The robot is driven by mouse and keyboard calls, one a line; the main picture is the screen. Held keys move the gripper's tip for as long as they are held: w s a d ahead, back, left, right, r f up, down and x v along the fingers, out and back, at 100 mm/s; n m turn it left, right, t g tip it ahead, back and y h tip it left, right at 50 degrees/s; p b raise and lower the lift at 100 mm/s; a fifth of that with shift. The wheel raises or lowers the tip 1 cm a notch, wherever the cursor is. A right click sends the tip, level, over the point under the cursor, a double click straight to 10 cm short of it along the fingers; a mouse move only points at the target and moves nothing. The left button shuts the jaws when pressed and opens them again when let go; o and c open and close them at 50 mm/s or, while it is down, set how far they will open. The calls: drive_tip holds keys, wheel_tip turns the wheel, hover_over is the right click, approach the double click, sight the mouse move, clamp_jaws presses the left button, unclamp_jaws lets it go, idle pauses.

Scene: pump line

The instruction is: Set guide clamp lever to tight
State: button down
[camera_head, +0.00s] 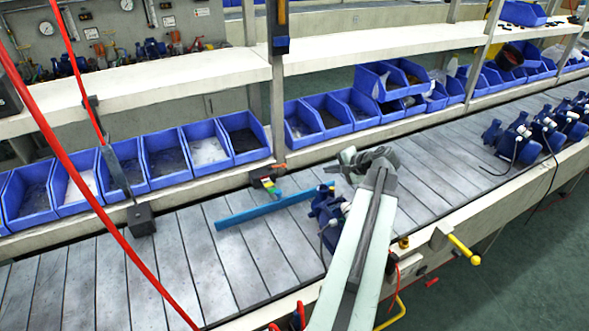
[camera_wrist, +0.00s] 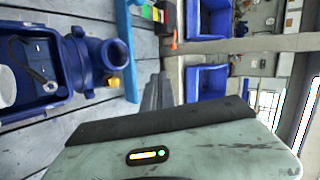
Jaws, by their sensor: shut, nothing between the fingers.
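A small clamp unit (camera_head: 266,182) with green, yellow and red markings stands at the far edge of the conveyor, by the blue guide rail (camera_head: 275,207). An orange-red part that looks like its lever (camera_head: 278,167) sticks out at its top; it also shows in the wrist view (camera_wrist: 174,38) beside the coloured markings (camera_wrist: 152,12). Its exact setting is too small to tell. My gripper (camera_head: 362,160) is over the conveyor, right of the clamp and apart from it. Its fingers (camera_wrist: 158,92) are shut and empty in the wrist view.
A dark blue pump (camera_head: 327,208) stands on the conveyor close to my arm, and in the wrist view (camera_wrist: 100,58) it is left of my fingers. Blue bins (camera_head: 243,138) line the shelf behind. A yellow handle (camera_head: 463,248) sticks out at the front edge. Several pumps stand farther right.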

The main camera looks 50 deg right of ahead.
drive_tip(key=b+x, duration=1.1)
drive_tip(key=x, duration=0.8)
drive_tip(key=shift+f+b, duration=0.3)
drive_tip(key=shift+b, duration=0.1)
drive_tip(key=shift+w+d+r+p, duration=0.1)
drive_tip(key=shift+w+r+p, duration=0.1)
drive_tip(key=shift+w, duration=0.95)
drive_tip(key=shift+w+d+r+p, duration=0.1)
drive_tip(key=shift+w+r+p, duration=0.1)
drive_tip(key=shift+w, duration=0.95)
